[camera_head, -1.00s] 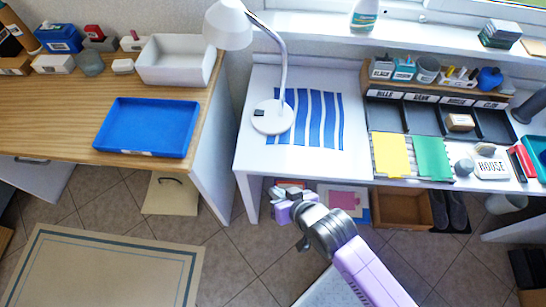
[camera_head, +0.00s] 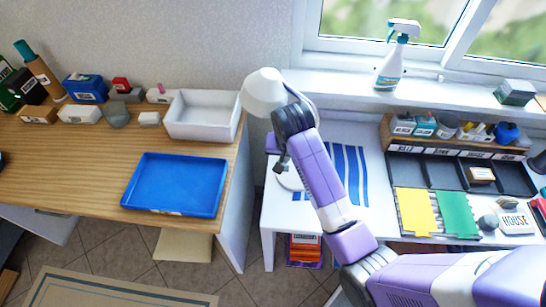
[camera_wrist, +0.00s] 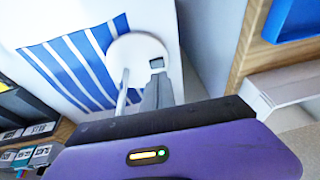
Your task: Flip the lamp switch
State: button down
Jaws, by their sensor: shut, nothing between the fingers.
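The white desk lamp stands on the white desk. Its shade (camera_head: 263,92) shows in the head view, while my arm covers most of its stem and part of its round base (camera_head: 290,180). In the wrist view the lamp base (camera_wrist: 128,48) is a white disc with the pale stem (camera_wrist: 122,98) rising from it. The lamp switch (camera_wrist: 157,63) is a small dark-and-grey square near the disc's edge. My gripper (camera_wrist: 159,78) is shut and empty, its fingertips pointing at the switch and overlapping its lower edge in view. I cannot tell whether they touch it.
A blue-and-white striped mat (camera_head: 350,172) lies beside the lamp base. A blue tray (camera_head: 175,184) and a white bin (camera_head: 203,115) sit on the wooden desk to the left. A dark tray organizer (camera_head: 440,172) stands to the right. A spray bottle (camera_head: 391,62) is on the sill.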

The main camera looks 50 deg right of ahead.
jog(key=shift+w+d+r, duration=0.3)
jog(key=shift+w+r, duration=0.1)
jog(key=shift+r, duration=0.2)
jog(key=x, duration=1)
jog(key=shift+s, duration=0.2)
jog(key=shift+a+f, duration=0.1)
jog(key=shift+f, duration=0.05)
